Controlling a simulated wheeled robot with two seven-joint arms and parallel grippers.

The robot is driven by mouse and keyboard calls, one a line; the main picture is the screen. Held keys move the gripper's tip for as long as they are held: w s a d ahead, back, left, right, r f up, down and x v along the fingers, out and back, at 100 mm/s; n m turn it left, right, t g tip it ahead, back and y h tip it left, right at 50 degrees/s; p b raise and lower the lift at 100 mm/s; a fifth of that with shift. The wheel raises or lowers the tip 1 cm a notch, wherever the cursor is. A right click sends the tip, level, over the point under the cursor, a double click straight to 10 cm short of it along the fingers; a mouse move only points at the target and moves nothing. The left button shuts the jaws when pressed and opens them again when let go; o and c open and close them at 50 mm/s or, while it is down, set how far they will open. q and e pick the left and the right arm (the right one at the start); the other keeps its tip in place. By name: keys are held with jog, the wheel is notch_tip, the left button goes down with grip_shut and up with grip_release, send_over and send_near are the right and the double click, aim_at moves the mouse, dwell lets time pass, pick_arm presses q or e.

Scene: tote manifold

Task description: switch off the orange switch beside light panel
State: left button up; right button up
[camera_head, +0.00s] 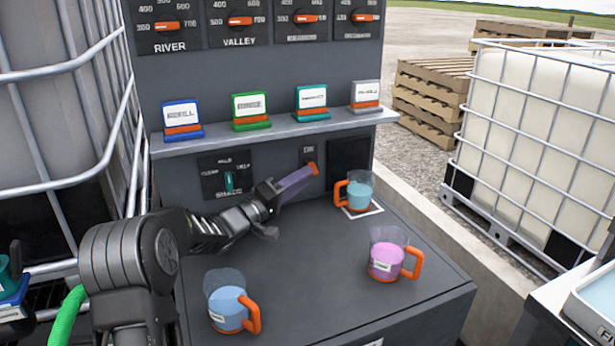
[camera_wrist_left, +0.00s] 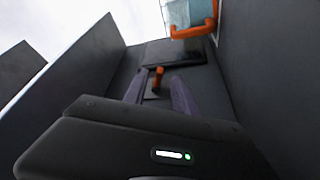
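The orange switch (camera_head: 313,168) sits on a small dark plate (camera_head: 308,152) on the grey cabinet's upright face, below the shelf. Beside it on the right is a dark, unlit panel (camera_head: 349,155). My left gripper (camera_head: 301,178) reaches up to the switch, its purple fingers ending at or just short of it. In the left wrist view the fingers (camera_wrist_left: 159,88) are apart, with the orange switch (camera_wrist_left: 157,76) between or just beyond their tips and the dark panel (camera_wrist_left: 172,52) past it. Contact cannot be told. My right gripper is not in view.
A blue cup with an orange handle (camera_head: 359,190) stands right of the gripper. A pink cup (camera_head: 386,259) and another blue cup (camera_head: 229,308) stand on the worktop (camera_head: 310,285). Several labelled blocks line the shelf (camera_head: 275,130) above. Caged totes stand on both sides.

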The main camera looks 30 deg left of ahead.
pick_arm(q)
jog(key=v, duration=0.5)
dwell(0.5)
